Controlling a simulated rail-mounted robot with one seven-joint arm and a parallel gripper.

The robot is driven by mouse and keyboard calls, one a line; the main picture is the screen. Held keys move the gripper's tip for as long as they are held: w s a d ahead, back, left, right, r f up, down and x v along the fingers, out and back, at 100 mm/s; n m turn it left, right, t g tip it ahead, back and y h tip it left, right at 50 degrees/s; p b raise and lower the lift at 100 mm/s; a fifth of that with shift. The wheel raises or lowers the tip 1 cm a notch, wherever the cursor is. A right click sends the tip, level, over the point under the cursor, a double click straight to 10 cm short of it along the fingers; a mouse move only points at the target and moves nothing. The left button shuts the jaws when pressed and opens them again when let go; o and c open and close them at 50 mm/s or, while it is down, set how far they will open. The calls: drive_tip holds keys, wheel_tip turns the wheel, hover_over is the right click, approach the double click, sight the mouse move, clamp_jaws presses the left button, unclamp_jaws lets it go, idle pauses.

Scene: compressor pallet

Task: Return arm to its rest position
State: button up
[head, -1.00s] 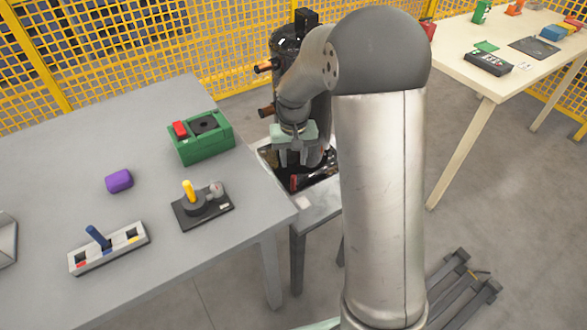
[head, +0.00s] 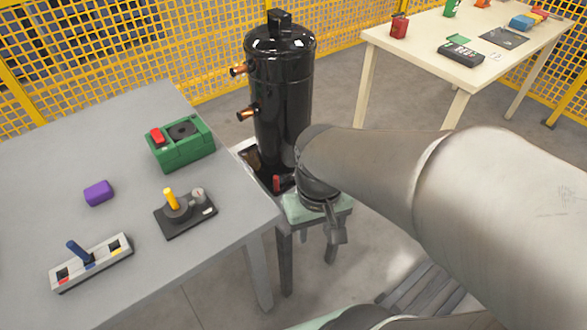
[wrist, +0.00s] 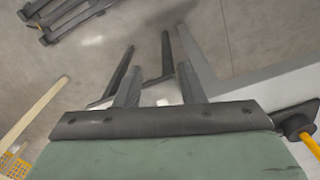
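My gripper (head: 335,236) hangs beside the small stand in the head view, below my bent arm and to the right of the grey table's edge. Its pale green body partly shows, and one finger overlaps the other there. In the wrist view both fingers of my gripper (wrist: 157,78) stand apart with nothing held between them. Stand legs and grey floor show beyond them. The black compressor (head: 283,95) stands upright behind my gripper, apart from it.
The grey table (head: 130,130) at left holds a green box (head: 190,150), a purple block (head: 98,193), a yellow-lever device (head: 185,212) and a switch panel (head: 92,262). A cream table (head: 430,40) stands at back right. Yellow mesh fencing (head: 150,40) runs behind. Open floor lies between tables.

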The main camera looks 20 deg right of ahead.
drive_tip(key=shift+r, duration=0.1)
wheel_tip(320, 180, up, 9)
drive_tip(key=a+p, duration=0.1)
drive_tip(key=p, duration=0.7)
drive_tip(key=shift+a+n, duration=0.3)
drive_tip(key=shift+w, duration=0.1)
drive_tip(key=f+b, duration=0.2)
drive_tip(key=f, duration=0.1)
drive_tip(key=f+b, duration=0.1)
drive_tip(key=b, duration=0.1)
drive_tip(key=shift+d+f, duration=0.35)
